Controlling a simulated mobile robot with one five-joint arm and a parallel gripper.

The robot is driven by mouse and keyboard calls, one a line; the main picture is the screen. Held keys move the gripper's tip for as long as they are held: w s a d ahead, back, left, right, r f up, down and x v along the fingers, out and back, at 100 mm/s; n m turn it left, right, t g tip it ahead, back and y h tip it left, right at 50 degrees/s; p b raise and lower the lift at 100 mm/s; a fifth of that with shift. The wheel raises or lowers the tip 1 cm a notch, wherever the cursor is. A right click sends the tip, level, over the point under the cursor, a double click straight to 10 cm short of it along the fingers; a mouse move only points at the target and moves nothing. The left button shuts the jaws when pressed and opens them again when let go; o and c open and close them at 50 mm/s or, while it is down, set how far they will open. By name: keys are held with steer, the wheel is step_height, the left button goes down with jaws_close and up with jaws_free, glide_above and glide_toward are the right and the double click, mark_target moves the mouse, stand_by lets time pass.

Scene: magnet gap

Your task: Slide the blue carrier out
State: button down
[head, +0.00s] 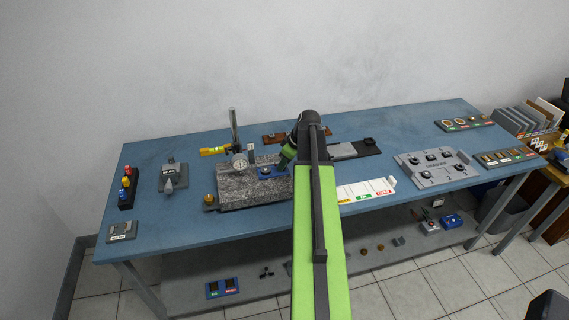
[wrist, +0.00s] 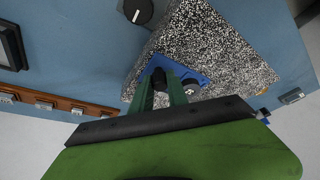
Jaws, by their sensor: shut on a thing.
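The blue carrier (head: 268,173) lies on top of the speckled granite block (head: 240,192), near its right end. In the wrist view the carrier (wrist: 134,80) shows as a flat blue piece with a small round dark and metal part on it. My gripper (wrist: 160,80) is at the carrier, its green fingers closed on a dark part of it. In the head view my gripper (head: 284,160) comes down from the right, and my arm hides the right end of the block.
A grey fixture (head: 437,168) stands further right. A grey device (head: 173,177) stands left of the block.

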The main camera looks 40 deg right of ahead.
steer(key=c, duration=1.4)
jaws_free()
steer(key=shift+s+d, duration=0.25)
steer(key=shift+d, duration=0.2)
steer(key=shift+o, duration=0.5)
steer(key=shift+w+a, duration=0.15)
steer(key=shift+a, duration=0.15)
steer(key=p+v, duration=1.6)
steer(key=v, duration=0.1)
steer(key=shift+r, duration=0.2)
